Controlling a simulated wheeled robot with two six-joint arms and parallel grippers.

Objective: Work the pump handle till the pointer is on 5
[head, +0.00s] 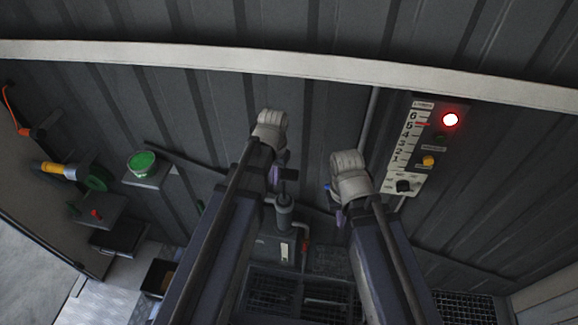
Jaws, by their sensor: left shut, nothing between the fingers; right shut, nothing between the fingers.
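The scale panel (408,140) with numbers 1 to 6 is on the wall at right. A small red pointer (422,125) shows beside the 5; the picture is too small to tell if it is exactly level. The grey pump (284,212) stands low in the middle, with a dark crosswise handle (288,174) above it. My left gripper (274,177) is shut, just left of the handle; I cannot tell whether it touches. My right gripper (334,192) is shut and empty, right of the pump and apart from it. My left arm hides part of the pump's surroundings.
A red lamp (450,119) glows on the panel, above a yellow button (428,161) and a black knob (404,186). A green round-topped item (141,162) is on a wall bracket at left. Dark floor grates (325,295) lie below the pump.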

